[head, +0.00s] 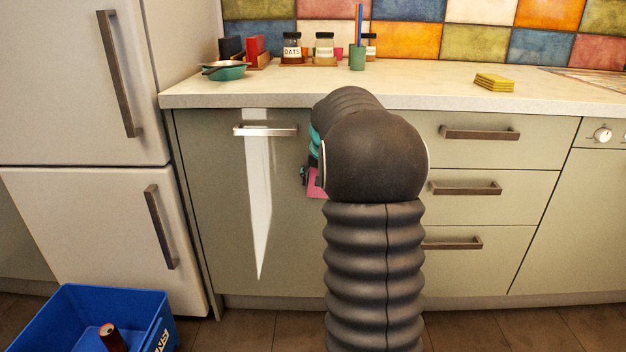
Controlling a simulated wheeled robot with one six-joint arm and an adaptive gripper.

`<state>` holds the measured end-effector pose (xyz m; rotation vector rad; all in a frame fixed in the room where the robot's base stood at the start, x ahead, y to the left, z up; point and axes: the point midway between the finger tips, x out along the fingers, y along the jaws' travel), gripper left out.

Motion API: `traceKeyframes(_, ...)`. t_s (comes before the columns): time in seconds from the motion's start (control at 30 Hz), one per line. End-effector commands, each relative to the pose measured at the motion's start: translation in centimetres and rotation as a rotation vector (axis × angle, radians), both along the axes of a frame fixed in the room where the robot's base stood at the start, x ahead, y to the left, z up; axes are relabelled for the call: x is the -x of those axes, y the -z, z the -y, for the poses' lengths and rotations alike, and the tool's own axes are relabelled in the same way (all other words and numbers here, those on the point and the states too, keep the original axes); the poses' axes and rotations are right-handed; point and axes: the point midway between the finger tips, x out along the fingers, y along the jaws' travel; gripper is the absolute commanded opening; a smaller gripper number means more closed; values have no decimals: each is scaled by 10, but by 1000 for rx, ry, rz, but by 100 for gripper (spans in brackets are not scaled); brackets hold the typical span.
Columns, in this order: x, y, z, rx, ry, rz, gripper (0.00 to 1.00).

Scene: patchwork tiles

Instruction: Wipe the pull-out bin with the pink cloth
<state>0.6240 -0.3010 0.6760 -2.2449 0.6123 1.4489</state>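The pink cloth (315,186) shows as a small patch in front of a grey-green cabinet front, just left of my arm. My gripper (305,177) is mostly hidden behind my arm; only a dark finger part shows beside the cloth. The cloth is up off the floor at the gripper, so it appears held; the grip itself is hidden. The cabinet front (213,210) with a bar handle (265,131) looks like the pull-out bin and is closed. A long white strip (258,190), pointed at the bottom, runs down it; I cannot tell if it is a mark or fabric.
A blue crate (142,310) with a can (112,337) stands on the floor at the lower left, by the fridge (75,80). Drawers (480,155) are to the right. The counter (420,85) holds jars, a teal pan (224,72) and yellow sponges (494,82).

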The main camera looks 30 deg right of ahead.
Motion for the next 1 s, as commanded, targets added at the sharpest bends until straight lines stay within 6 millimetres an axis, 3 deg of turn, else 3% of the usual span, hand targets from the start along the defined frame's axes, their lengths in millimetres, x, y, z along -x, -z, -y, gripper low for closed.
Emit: traceKeyframes(1.0,-29,-1,-46,0,-3,0,40)
